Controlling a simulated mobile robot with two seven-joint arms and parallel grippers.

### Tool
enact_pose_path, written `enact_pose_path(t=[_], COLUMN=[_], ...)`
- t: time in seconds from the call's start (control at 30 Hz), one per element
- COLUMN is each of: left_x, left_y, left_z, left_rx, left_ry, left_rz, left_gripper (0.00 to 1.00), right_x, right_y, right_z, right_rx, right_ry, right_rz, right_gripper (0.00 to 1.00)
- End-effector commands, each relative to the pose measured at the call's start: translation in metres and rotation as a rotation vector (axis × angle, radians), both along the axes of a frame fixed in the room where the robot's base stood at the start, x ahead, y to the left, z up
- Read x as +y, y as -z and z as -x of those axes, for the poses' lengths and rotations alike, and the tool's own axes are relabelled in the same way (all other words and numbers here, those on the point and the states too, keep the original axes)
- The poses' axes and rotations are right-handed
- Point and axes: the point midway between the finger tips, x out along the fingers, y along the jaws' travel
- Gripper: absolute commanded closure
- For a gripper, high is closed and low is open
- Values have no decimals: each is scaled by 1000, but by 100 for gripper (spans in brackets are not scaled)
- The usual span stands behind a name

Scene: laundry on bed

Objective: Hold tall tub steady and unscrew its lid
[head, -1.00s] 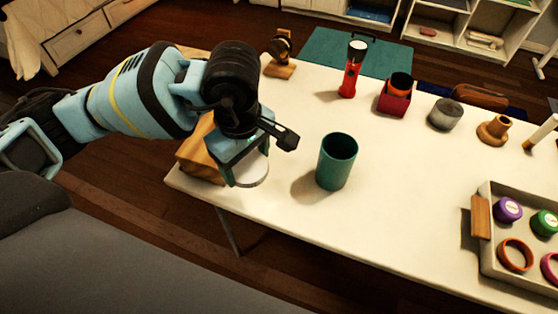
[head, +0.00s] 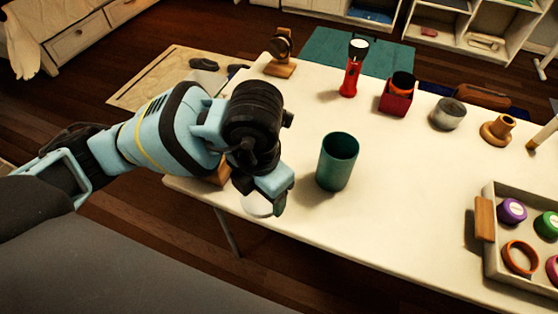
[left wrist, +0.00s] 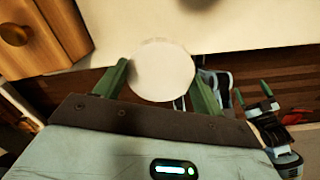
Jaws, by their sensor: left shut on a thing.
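The tall teal tub (head: 337,163) stands upright on the white table, its mouth open and its inside dark. My left gripper (head: 272,196) is left of the tub, near the table's front left edge, and apart from it. It is shut on a round white lid (head: 256,206). In the left wrist view the lid (left wrist: 161,70) sits between the two green fingers (left wrist: 163,90). Part of the lid is hidden by the gripper in the head view. Blue and dark arm parts at the right of the left wrist view seem mine; their jaw state is unclear.
A wooden box (left wrist: 50,30) is beside the left gripper. A red flashlight (head: 353,68), a red holder (head: 398,94), a grey jar (head: 446,114) and a wooden stand (head: 281,56) are behind. A tray (head: 485,262) with lids and rings is at right. The table front centre is clear.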

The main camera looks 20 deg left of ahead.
Motion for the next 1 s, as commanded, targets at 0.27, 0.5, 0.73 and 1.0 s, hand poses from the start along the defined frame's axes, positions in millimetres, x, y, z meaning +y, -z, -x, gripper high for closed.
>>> enact_pose_path(t=[0.27, 0.5, 0.73, 1.0], left_x=[-11, -17, -18, -15], left_y=[9, 13, 14, 17], left_z=[10, 15, 17, 0], left_rx=[4, 5, 6, 6], left_ry=[-432, -704, -794, -800], left_rz=[11, 17, 18, 16], left_gripper=[58, 58, 58, 58], right_x=[0, 0, 0, 0], right_y=[3, 4, 4, 7], right_z=[0, 0, 0, 0], right_rx=[1, 1, 1, 3], right_ry=[0, 0, 0, -1], right_rz=[0, 0, 0, 0], right_gripper=[10, 10, 10, 10])
